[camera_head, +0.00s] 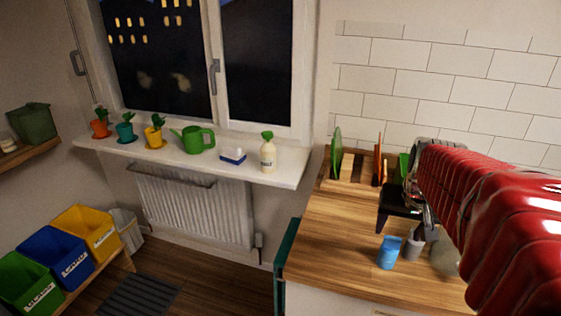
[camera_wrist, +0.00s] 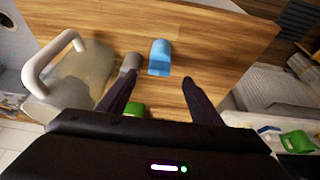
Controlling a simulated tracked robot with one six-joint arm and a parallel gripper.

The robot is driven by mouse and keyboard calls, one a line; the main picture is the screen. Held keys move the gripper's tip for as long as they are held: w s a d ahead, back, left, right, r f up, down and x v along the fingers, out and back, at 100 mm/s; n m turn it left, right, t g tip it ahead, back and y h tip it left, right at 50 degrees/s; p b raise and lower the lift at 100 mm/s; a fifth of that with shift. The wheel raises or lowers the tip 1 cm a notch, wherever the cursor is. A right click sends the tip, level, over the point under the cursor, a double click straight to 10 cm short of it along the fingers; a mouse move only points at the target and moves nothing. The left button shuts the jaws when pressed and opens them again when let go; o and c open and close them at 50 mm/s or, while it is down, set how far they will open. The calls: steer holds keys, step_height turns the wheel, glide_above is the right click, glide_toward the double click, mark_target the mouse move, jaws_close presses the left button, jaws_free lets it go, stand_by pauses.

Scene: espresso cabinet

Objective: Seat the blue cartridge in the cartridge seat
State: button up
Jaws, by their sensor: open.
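The blue cartridge (camera_head: 388,252) stands on the wooden counter, near its front edge, and also shows in the wrist view (camera_wrist: 159,57). A small grey piece (camera_head: 413,244) stands right beside it; in the wrist view it also shows (camera_wrist: 128,65). My gripper (camera_wrist: 160,80) is open and empty, its two dark fingers spread apart. The blue cartridge appears beyond the fingertips, not between the jaws. In the head view my gripper is partly hidden by my red arm. I cannot clearly identify the cartridge seat.
A translucent vessel with a grey handle (camera_wrist: 80,78) stands close to the grey piece. Green and orange boards (camera_head: 379,160) stand at the back of the counter (camera_head: 325,240). The counter left of the blue cartridge is clear.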

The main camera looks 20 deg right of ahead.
mark_target(393, 241)
steer(key=shift+x, duration=2.4)
steer(key=shift+x, duration=2.6)
steer(key=shift+s, duration=0.1)
steer(key=shift+c, duration=0.7)
steer(key=c, duration=1.1)
steer(key=shift+c, duration=0.2)
step_height(393, 241, up, 10)
